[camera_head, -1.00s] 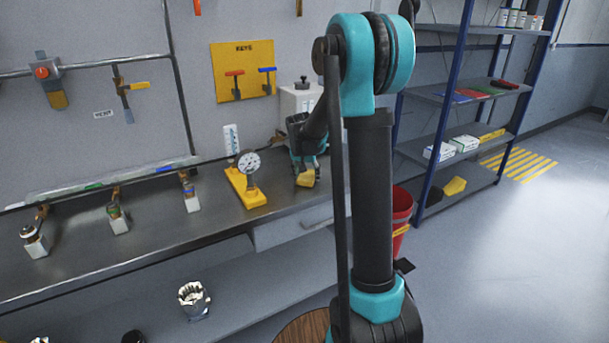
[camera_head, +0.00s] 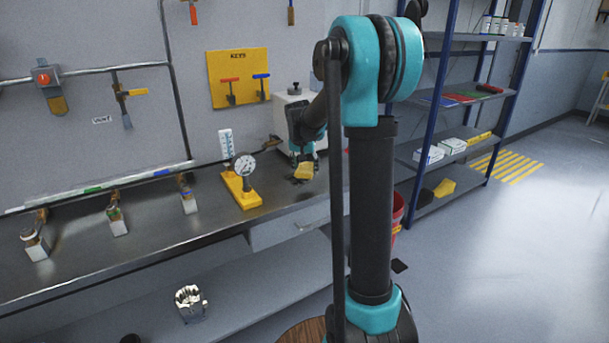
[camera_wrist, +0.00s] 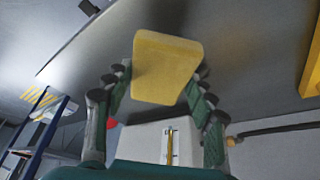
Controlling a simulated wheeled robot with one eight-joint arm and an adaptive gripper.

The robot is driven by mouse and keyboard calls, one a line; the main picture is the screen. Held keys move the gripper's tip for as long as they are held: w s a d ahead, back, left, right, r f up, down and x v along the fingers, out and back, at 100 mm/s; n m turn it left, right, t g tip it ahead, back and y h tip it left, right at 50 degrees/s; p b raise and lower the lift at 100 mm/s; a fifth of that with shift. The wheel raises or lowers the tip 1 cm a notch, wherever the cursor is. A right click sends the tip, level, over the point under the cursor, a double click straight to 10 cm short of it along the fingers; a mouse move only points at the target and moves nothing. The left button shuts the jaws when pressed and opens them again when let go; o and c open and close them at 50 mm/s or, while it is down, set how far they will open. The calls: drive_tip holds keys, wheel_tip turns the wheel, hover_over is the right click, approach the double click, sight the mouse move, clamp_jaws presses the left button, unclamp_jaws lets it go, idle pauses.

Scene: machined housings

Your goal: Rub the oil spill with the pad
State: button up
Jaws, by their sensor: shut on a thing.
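The yellow pad (camera_head: 304,172) is between the fingers of my gripper (camera_head: 304,161), over the right part of the metal bench (camera_head: 150,225). In the wrist view the pad (camera_wrist: 167,68) is a pale yellow block with both fingers of my gripper (camera_wrist: 162,85) shut on its sides. A small dark patch (camera_head: 297,181), which looks like the oil spill, shows on the bench just below and left of the pad. I cannot tell whether the pad touches the bench. No spill shows clearly in the wrist view.
A gauge on a yellow base (camera_head: 242,190) stands left of my gripper. A white box (camera_head: 293,103) is behind it. Several small valves, one of them the far-left valve (camera_head: 35,245), stand along the bench. A red bucket (camera_head: 397,212) and blue shelving (camera_head: 430,120) are to the right.

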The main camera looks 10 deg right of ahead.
drive_tip(key=shift+r, duration=1.05)
